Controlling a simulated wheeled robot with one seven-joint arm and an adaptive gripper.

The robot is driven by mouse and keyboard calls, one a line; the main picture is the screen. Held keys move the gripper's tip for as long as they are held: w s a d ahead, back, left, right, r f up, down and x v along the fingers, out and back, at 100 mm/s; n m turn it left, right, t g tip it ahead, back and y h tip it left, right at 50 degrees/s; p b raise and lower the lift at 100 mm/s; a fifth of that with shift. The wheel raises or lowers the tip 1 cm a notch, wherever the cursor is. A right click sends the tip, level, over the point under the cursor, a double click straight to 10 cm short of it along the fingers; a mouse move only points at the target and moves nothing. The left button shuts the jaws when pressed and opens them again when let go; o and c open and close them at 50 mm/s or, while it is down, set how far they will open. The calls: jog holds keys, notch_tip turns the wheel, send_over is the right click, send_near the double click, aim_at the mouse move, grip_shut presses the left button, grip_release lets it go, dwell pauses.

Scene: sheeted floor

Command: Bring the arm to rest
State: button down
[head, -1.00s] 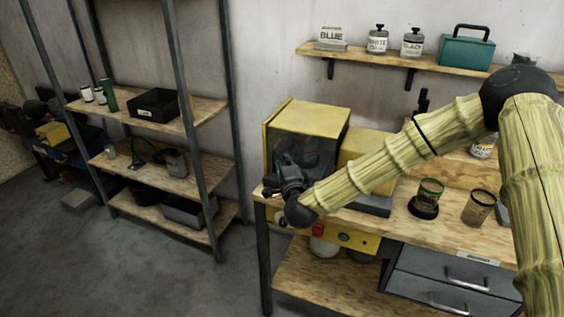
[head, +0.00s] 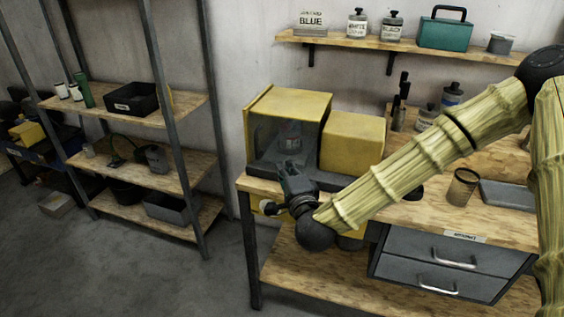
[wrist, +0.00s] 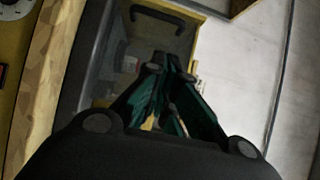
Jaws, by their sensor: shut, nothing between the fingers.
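My gripper (head: 291,178) is at the end of my bamboo-textured arm, in front of the yellow machine with a clear hood (head: 290,140) on the workbench. In the wrist view my gripper (wrist: 172,66) shows dark green fingers drawn together at their tips, with nothing between them. The clear hood (wrist: 111,62) and its dark handle lie behind the fingers in that view. My forearm hides part of the bench top and the machine's lower front.
The workbench (head: 420,228) has grey drawers (head: 440,262) below. A mesh cup (head: 462,187) and a grey tray (head: 510,195) stand on it at right. A wall shelf (head: 400,43) holds bottles and a teal toolbox (head: 445,30). Open shelving (head: 190,112) stands left; the floor between is clear.

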jog(key=s+d+f+n+g, duration=0.1)
jog(key=s+f+n+g, duration=0.2)
jog(key=s+f, duration=0.5)
jog(key=s+d+f+n+g, duration=0.1)
jog(key=s+f+n+g, duration=0.25)
jog(key=f, duration=0.95)
jog(key=s+d+f+n+g, duration=0.1)
jog(key=s+f+n+g, duration=0.15)
jog(key=s+f, duration=0.6)
jog(key=s+d+f+n+g+h, duration=0.2)
jog(key=s+d+f, duration=0.5)
jog(key=s, duration=0.4)
jog(key=s+d+f+n+g+h, duration=0.1)
jog(key=s+d+f+n+g, duration=0.3)
jog(key=s, duration=0.7)
jog(key=d+f+g, duration=0.2)
jog(key=d, duration=0.1)
jog(key=shift+s+d+f+g+h, duration=0.15)
jog(key=shift+s+f+g+h, duration=0.15)
jog(key=shift+s+f+h, duration=0.1)
